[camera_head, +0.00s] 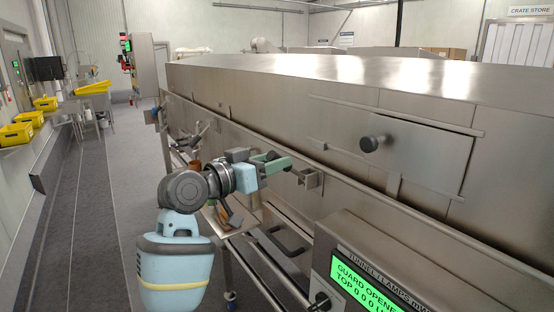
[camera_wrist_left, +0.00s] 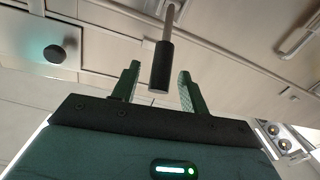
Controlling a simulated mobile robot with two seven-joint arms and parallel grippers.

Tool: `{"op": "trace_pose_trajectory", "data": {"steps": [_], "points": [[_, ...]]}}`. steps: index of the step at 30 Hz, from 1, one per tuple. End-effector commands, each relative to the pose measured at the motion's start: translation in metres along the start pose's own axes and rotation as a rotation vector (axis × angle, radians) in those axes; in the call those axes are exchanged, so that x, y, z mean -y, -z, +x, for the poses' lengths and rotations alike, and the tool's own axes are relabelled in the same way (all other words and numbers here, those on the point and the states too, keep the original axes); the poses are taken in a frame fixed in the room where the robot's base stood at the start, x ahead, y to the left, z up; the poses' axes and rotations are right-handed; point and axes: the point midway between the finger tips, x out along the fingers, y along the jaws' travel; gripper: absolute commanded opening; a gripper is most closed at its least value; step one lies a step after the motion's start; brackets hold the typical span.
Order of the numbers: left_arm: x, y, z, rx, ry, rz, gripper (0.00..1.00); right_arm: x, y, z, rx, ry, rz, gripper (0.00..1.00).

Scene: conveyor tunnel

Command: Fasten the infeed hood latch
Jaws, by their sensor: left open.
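My left gripper (camera_head: 280,164) reaches in from the left, close to the front of the steel tunnel hood (camera_head: 250,92). In the left wrist view my left gripper (camera_wrist_left: 159,72) is open, with a green finger on each side of a dark cylindrical grip (camera_wrist_left: 160,68) on a thin metal rod. This looks like the latch handle. A gap shows beside it on both sides. In the head view the grip is hidden or too small to tell. A small metal bracket (camera_head: 310,178) is fixed to the hood just right of the fingertips. My right gripper is out of view.
A black knob (camera_head: 372,144) stands out from a panel on the hood, right of my gripper. A control box (camera_head: 370,275) with a green screen reading "GUARD OPENED" stands at front right. A rail (camera_head: 345,187) runs along the hood. The aisle floor (camera_head: 105,200) at left is clear.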

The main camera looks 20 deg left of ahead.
Motion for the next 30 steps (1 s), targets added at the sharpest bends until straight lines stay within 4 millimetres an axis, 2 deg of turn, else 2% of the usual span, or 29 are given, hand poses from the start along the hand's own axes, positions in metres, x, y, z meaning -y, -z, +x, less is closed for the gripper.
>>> {"op": "trace_pose_trajectory", "data": {"steps": [6,15,25,30], "points": [[0.0,0.0,0.017,0.0,0.0,0.0,0.44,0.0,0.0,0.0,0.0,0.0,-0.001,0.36],[0.0,0.0,0.019,0.0,0.001,0.001,0.44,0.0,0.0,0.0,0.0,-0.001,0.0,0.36],[0.0,0.0,0.019,0.0,0.001,0.001,0.02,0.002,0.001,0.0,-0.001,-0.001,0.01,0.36],[0.0,0.0,0.019,0.001,0.001,0.001,0.0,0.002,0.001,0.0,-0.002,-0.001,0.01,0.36]]}}
